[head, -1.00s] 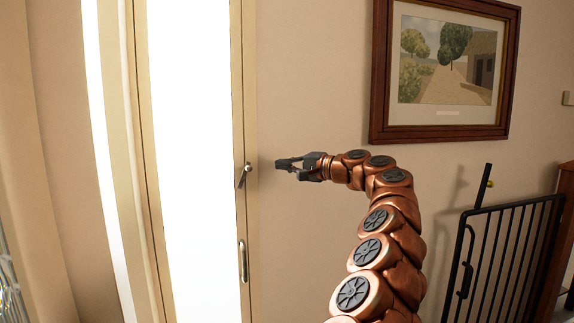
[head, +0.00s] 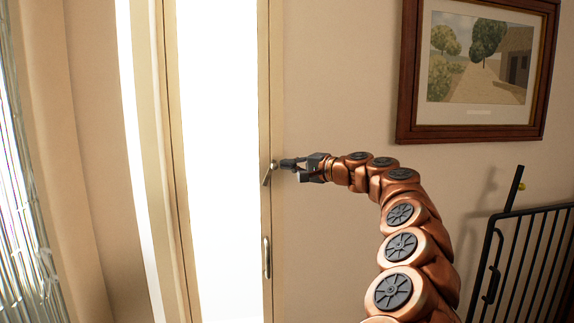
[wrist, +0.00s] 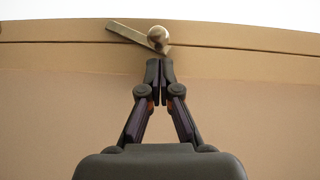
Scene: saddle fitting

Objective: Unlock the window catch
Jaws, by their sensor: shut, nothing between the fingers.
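The window catch (head: 268,173) is a small metal lever on the right side of the window frame, set at a slant in the head view. In the wrist view the catch (wrist: 135,37) shows a round knob and a flat arm slanting up to the left. My gripper (head: 284,164) is shut and empty, its tips right beside the catch. In the wrist view the fingertips of my gripper (wrist: 159,64) are together just below the knob. I cannot tell whether they touch it.
A long pull handle (head: 266,257) sits lower on the same window frame (head: 277,215). A framed picture (head: 470,132) hangs on the wall to the right. A black metal gate (head: 530,260) stands at the lower right. The wall between is bare.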

